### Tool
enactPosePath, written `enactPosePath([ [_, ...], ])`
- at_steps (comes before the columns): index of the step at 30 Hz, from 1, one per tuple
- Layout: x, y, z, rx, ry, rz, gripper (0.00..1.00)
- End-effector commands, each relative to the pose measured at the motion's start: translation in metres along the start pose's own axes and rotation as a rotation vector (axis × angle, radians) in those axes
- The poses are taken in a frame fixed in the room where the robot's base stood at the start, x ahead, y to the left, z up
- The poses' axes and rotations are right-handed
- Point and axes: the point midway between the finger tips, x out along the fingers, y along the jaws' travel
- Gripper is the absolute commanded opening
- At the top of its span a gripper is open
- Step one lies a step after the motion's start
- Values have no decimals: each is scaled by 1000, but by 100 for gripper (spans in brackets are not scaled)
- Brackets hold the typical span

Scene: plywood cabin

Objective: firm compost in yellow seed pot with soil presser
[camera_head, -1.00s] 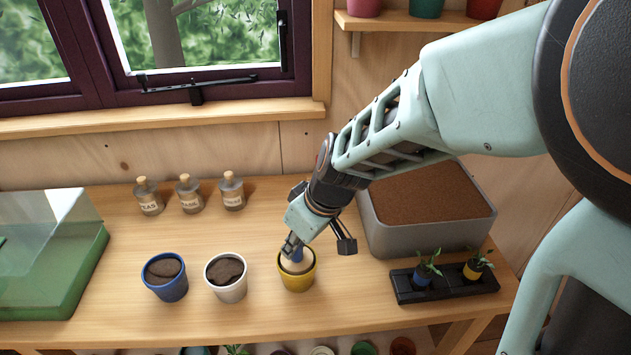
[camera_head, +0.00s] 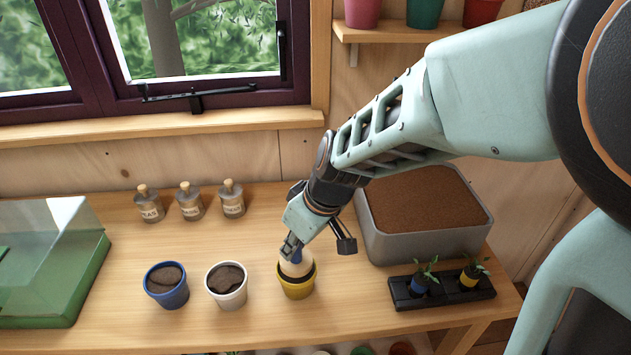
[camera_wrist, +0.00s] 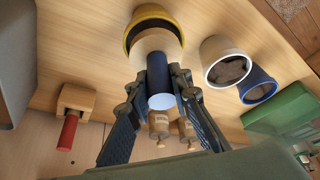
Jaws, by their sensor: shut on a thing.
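The yellow seed pot (camera_head: 297,291) stands on the bench at the right end of a row of three pots. It also shows in the wrist view (camera_wrist: 133,32). The soil presser has a round pale wooden head (camera_head: 298,265) and a blue handle (camera_wrist: 160,78). My gripper (camera_head: 290,249) is shut on the blue handle, directly above the yellow pot. The presser's head is at the pot's mouth, with dark compost showing around its lower edge. Whether the head touches the compost is hard to tell.
A white pot (camera_head: 227,298) and a blue pot (camera_head: 167,294), both with compost, stand to the left. Corked bottles (camera_head: 191,205) stand behind. A grey compost bin (camera_head: 430,244) and black seedling tray (camera_head: 440,292) are at right. A red-handled wooden tool (camera_wrist: 75,103) shows in the wrist view.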

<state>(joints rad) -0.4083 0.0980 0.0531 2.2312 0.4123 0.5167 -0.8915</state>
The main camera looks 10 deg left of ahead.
Motion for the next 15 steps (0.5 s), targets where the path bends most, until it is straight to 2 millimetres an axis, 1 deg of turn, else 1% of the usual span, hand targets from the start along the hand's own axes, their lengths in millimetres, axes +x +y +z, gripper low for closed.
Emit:
enactPosePath([
  [1,-7,0,-4,0,2,1,0],
  [3,-12,1,-6,0,3,2,0],
  [12,-35,1,-16,0,5,3,0],
  [15,-39,1,-18,0,4,3,0],
])
